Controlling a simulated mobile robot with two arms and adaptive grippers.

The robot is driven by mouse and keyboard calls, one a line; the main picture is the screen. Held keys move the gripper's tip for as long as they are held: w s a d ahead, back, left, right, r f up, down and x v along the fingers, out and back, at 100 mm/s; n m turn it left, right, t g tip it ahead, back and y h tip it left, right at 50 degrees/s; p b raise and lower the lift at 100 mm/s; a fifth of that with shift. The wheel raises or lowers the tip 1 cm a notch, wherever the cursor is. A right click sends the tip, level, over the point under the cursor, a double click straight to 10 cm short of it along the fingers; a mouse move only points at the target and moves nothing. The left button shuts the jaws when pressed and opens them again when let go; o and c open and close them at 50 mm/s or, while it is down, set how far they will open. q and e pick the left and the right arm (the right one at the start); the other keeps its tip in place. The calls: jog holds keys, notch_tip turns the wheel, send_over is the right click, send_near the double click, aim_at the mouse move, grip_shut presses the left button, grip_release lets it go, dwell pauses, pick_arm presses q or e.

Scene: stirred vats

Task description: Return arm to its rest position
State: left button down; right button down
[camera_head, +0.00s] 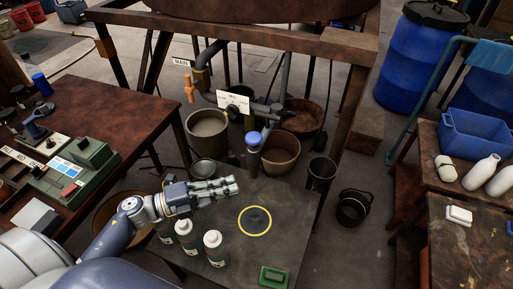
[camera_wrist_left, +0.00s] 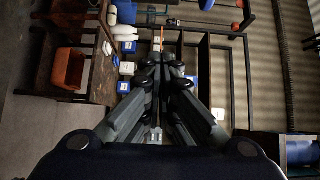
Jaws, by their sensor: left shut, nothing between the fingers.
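My left arm comes in from the left in the head view. Its gripper (camera_head: 232,186) is shut and empty, held over the dark low table (camera_head: 225,265) and pointing right. In the left wrist view the fingers of the same gripper (camera_wrist_left: 161,62) meet, with nothing between them. Below and near the gripper stand several white-capped bottles (camera_head: 213,246) on the table. My right gripper does not show in either view.
A yellow-ringed disc (camera_head: 255,221) and a green tray (camera_head: 273,276) are on the dark table. Buckets (camera_head: 208,132) and pipes stand behind it. A left bench (camera_head: 95,95) holds a green device (camera_head: 75,170). Blue barrels (camera_head: 415,60) and a blue crate (camera_head: 475,135) are at right.

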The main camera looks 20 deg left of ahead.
pick_arm(q)
jog(key=w+a+r+n+t+y, duration=0.2)
jog(key=w+a+n+t+y, duration=0.35)
jog(key=n+y, duration=0.9)
jog(key=s+d+f+n+g, duration=0.2)
jog(key=s+f+n+g, duration=0.7)
jog(key=s+f+n, duration=0.15)
jog(key=s+d+f+g+h, duration=0.1)
jog(key=s+d+g, duration=0.5)
jog(key=s, duration=0.5)
notch_tip(320, 180, down, 27)
jog(key=s+d, duration=0.1)
jog(key=s, duration=0.1)
jog(key=s+a+f+g, duration=0.1)
jog(key=s+a+f, duration=0.2)
jog(key=s+f, duration=1.2)
jog(key=shift+s+f, duration=0.35)
jog(key=shift+s, duration=0.55)
